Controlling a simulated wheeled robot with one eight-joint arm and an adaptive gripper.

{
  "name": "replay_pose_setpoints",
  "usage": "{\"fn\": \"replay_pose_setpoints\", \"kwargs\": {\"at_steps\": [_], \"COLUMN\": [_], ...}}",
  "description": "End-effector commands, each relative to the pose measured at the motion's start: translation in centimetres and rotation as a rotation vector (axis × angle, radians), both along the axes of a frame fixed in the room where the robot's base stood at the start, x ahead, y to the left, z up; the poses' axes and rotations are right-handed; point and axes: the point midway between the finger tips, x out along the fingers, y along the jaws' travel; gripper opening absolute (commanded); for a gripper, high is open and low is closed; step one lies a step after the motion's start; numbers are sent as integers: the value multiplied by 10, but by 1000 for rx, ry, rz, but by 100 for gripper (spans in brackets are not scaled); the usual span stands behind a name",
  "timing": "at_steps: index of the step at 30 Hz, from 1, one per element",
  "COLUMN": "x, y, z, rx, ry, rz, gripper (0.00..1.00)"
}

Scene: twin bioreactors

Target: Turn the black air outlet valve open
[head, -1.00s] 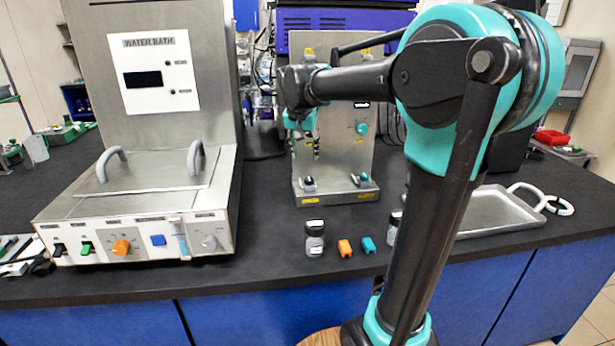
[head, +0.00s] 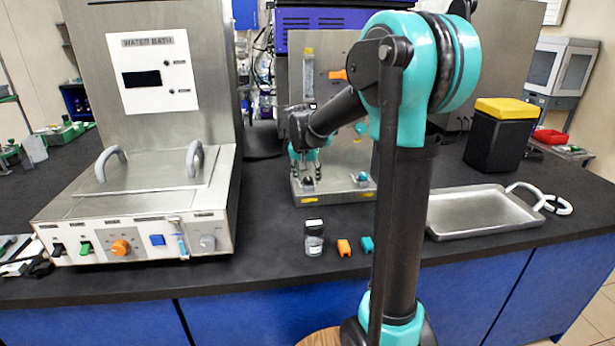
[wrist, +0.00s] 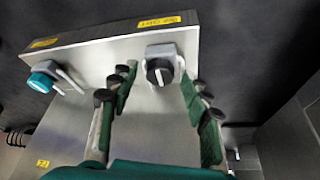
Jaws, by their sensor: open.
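The black air outlet valve (wrist: 159,71) is a round black knob with a white pointer line, set in a grey mount on the steel bioreactor panel (wrist: 155,125). In the wrist view my gripper (wrist: 160,84) is open, with one green finger on each side of the knob and a gap to both. In the head view my gripper (head: 306,177) is low at the front of the bioreactor, by the black valve, which it partly covers. A teal valve (wrist: 40,82) sits to the left in the wrist view; it also shows in the head view (head: 361,178).
The water bath (head: 140,195) stands to the left. A small bottle (head: 314,238), an orange piece (head: 344,247) and a teal piece (head: 367,245) are on the counter in front. A metal tray (head: 480,212) and a yellow-lidded black bin (head: 500,140) are at right.

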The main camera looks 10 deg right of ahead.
Motion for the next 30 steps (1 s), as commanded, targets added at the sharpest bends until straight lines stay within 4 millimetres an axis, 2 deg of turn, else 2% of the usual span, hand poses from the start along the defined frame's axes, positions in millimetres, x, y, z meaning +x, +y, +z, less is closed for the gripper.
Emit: {"fn": "replay_pose_setpoints", "kwargs": {"at_steps": [2, 14, 23, 30], "x": [0, 0, 0, -1], "y": [0, 0, -1, -2], "z": [0, 0, 0, 0], "rx": [0, 0, 1, 0], "ry": [0, 0, 0, 0], "rz": [0, 0, 32, 158], "gripper": [48, 0, 0, 0]}}
